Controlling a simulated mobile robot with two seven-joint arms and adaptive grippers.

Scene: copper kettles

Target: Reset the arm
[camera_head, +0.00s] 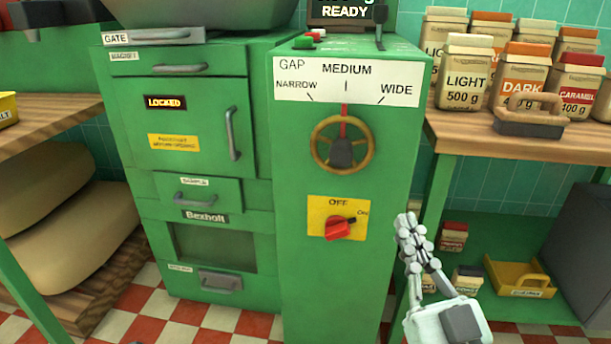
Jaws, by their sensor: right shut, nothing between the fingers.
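My right gripper (408,222) is in the lower right of the head view, in front of the green machine's right edge. Its fingers point up and are closed together with nothing between them. It is apart from the red switch (340,229), which sits to its left on a yellow plate marked OFF and ON. The brass handwheel (342,146) is higher on the same panel, under a GAP scale, with its red pointer up toward MEDIUM. My left gripper is not in view.
The green machine (255,240) fills the middle, with a lit LOCKED sign (166,102). A wooden shelf (515,144) at right holds several labelled bags. A yellow tray (519,281) sits below. Sacks (70,205) lie at left. Checkered floor shows in front.

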